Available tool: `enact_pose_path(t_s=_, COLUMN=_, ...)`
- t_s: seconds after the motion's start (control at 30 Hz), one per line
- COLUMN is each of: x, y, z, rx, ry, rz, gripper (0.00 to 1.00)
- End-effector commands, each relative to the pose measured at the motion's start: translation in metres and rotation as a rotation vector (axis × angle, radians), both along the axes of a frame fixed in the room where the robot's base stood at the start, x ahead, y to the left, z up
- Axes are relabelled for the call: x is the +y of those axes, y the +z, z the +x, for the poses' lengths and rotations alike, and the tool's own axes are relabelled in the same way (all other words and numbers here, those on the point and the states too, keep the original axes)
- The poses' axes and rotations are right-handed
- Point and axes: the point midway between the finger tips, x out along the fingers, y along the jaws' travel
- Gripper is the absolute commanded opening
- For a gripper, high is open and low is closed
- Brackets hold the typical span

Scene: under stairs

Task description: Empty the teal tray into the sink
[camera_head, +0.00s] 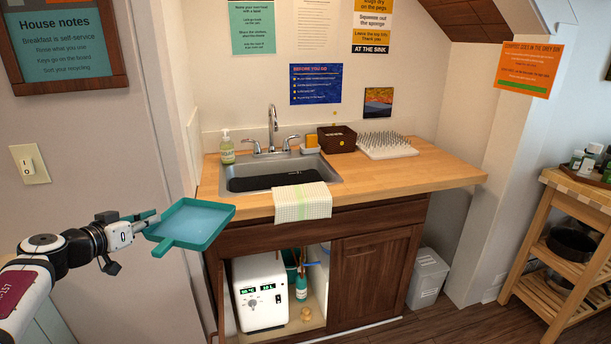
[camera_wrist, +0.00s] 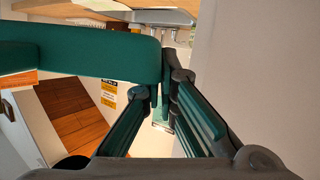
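The teal tray (camera_head: 205,238) is in mid-air at the left front of the counter, left of the sink and apart from it. A pale blue layer that looks like liquid covers its floor. It looks roughly level, with a short tab toward the camera. My gripper (camera_head: 150,224) is at the tray's left side and appears shut on it; the exact contact is partly hidden. In the wrist view the tray's teal wall (camera_wrist: 90,58) crosses the upper left, close to my gripper's fingers (camera_wrist: 162,112). The metal sink (camera_head: 330,173) is set in the wooden counter, with a dark mat inside.
A faucet (camera_head: 273,125) stands behind the sink, with a soap bottle (camera_head: 227,147) to its left. A towel (camera_head: 303,202) hangs over the counter front. A brown box (camera_head: 337,139) and a spiked white rack (camera_head: 383,145) stand right. A white appliance (camera_head: 260,292) sits in the open cabinet below.

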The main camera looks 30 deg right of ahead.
Motion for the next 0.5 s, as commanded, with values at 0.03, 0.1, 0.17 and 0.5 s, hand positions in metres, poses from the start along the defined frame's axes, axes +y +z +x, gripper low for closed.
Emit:
enact_pose_path(t_s=0.03, x=0.006, y=0.001, z=-0.001, rx=-0.001, ry=0.001, rz=-0.002, gripper=0.00)
enact_pose_path(t_s=0.1, x=0.011, y=0.001, z=-0.002, rx=0.001, ry=-0.003, rz=-0.003, gripper=0.00)
enact_pose_path(t_s=0.17, x=0.015, y=0.001, z=-0.003, rx=0.001, ry=-0.004, rz=-0.003, gripper=0.00)
enact_pose_path(t_s=0.5, x=0.025, y=0.002, z=-0.006, rx=0.004, ry=-0.010, rz=-0.004, gripper=0.00)
